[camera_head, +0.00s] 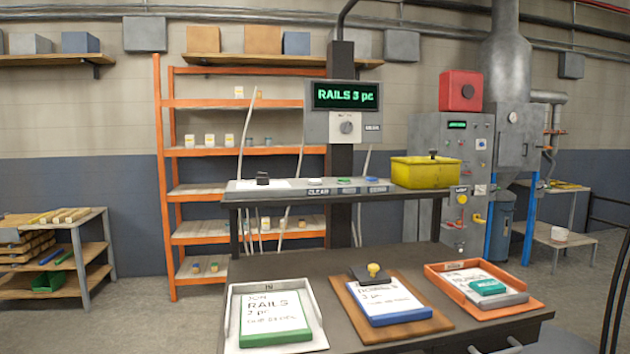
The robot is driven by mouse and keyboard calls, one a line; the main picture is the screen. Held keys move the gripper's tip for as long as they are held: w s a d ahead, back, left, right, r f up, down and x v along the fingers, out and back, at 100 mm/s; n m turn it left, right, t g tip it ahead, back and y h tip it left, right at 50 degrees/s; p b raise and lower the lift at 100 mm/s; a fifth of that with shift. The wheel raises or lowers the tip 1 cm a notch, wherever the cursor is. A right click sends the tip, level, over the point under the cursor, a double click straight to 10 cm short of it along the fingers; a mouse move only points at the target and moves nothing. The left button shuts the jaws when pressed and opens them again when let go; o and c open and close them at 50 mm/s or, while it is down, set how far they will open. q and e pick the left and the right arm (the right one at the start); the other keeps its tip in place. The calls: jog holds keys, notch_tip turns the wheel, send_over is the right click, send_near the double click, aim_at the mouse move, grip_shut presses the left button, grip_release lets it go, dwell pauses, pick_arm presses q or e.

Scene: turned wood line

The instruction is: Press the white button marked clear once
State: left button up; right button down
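A small white button (313,183) sits on the grey raised shelf (300,193) at the back of the dark table. The label below it on the shelf's front edge reads CLEAR. Other buttons stand in the same row to its right, one of them blue (371,180), with labels too small to read surely. Above the row a display (345,95) shows RAILS 3 pc in green, with a round knob (347,127) beneath it. Neither of my grippers can be made out in this view. Nothing is seen touching the white button.
On the dark table (240,268) lie a white tray (317,328) with a green-edged RAILS card, a brown board (437,319) with a clipboard, and an orange tray (535,305). A yellow box (425,173) stands right on the shelf; a black object (262,179) stands left.

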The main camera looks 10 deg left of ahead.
pick_arm(q)
jog(key=shift+s+f, duration=0.1)
jog(key=shift+s, duration=0.05)
grip_shut()
dwell(0.4)
dwell(1.0)
